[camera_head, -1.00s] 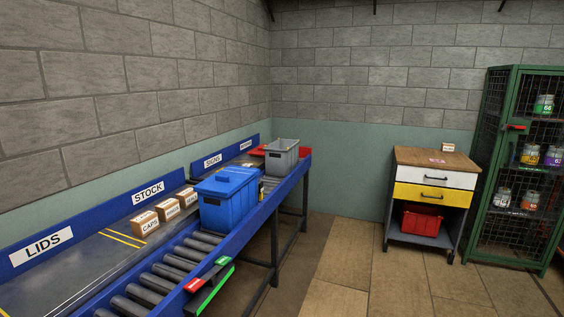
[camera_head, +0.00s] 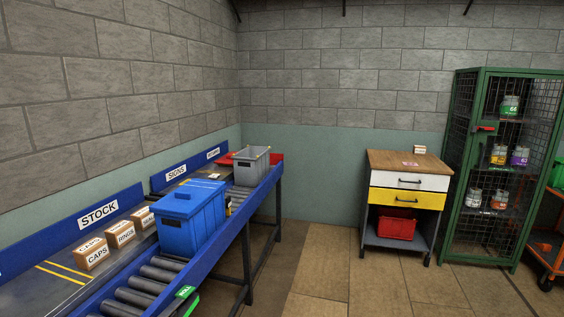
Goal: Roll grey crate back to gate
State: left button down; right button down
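The grey crate (camera_head: 251,165) stands upright and open-topped at the far end of the roller conveyor (camera_head: 150,273). A blue lidded crate (camera_head: 190,218) stands nearer on the same rollers, with a gap between the two. A green tag marked ROLL (camera_head: 186,292) sits on the conveyor's near side rail; the rest of the fitting there is cut off by the frame's lower edge or hidden. I cannot make out which part is the gate. Neither of my grippers shows in the head view.
Small boxes, including CAPS (camera_head: 92,254) and RINGS (camera_head: 121,234), line the STOCK shelf. A wooden-topped cabinet (camera_head: 408,160) with a red bin (camera_head: 396,225) stands right, beside a green mesh locker (camera_head: 497,165). An orange cart (camera_head: 546,250) is at the right edge. Floor (camera_head: 330,265) between conveyor and cabinet is clear.

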aim_at(251, 166)
jog(key=z, duration=0.5)
jog(key=i, duration=2.15)
jog(key=u, duration=0.6)
jog(key=i, duration=1.5)
jog(key=u, duration=0.6)
